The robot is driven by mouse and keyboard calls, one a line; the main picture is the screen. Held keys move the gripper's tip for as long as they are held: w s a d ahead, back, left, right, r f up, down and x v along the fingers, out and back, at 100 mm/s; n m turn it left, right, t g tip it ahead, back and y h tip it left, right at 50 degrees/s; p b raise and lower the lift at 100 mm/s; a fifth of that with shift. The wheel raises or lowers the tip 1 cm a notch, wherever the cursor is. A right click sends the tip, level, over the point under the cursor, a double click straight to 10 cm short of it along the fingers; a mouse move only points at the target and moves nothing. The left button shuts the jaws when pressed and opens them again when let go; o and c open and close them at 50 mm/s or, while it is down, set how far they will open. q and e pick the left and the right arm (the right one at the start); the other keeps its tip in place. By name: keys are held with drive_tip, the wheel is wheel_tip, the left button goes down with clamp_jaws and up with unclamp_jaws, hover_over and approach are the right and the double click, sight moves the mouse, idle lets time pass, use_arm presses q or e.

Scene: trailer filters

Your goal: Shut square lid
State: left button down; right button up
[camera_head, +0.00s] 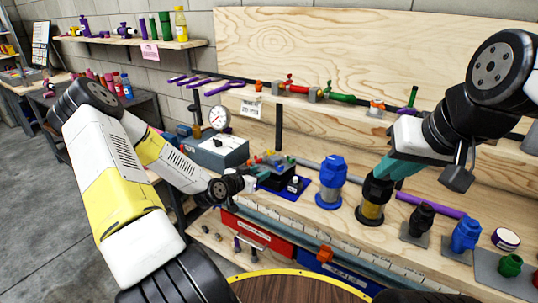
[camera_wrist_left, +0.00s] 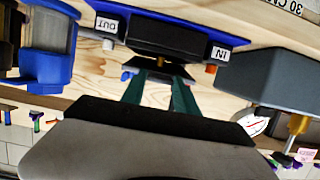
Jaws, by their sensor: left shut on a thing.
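A square-looking dark housing (camera_head: 273,175) with a blue base stands on the bench at the middle of the head view. In the left wrist view its black body (camera_wrist_left: 165,38) shows upside down, between labels reading OUT and IN. My left gripper (camera_head: 247,182) reaches it from the left. In the wrist view its green fingers (camera_wrist_left: 158,76) are closed on a small dark part at the housing's edge, which I take for the square lid's edge or tab. My right gripper (camera_head: 384,175) is at the black top of an amber filter (camera_head: 372,211); its fingertips are partly hidden.
A blue filter (camera_head: 331,183) stands between the two grippers. A grey box (camera_head: 217,151) with a gauge (camera_head: 219,118) is left of the housing. Small black (camera_head: 422,219) and blue (camera_head: 465,236) fittings stand at the right. Red (camera_head: 258,233) and blue bins sit below the bench edge.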

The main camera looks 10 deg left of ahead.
use_arm(q)
drive_tip(key=f+t, duration=0.2)
drive_tip(key=f, duration=0.1)
drive_tip(key=shift+s+f+h, duration=0.2)
drive_tip(key=shift+h, duration=0.2)
drive_tip(key=shift+f, duration=1.3)
drive_tip(key=c, duration=1.1)
unclamp_jaws()
drive_tip(key=shift+o, duration=0.9)
drive_tip(key=shift+r, duration=0.15)
drive_tip(key=v, duration=0.7)
drive_tip(key=shift+s+a, duration=0.2)
drive_tip(key=shift+s, duration=0.15)
drive_tip(key=shift+r, duration=0.1)
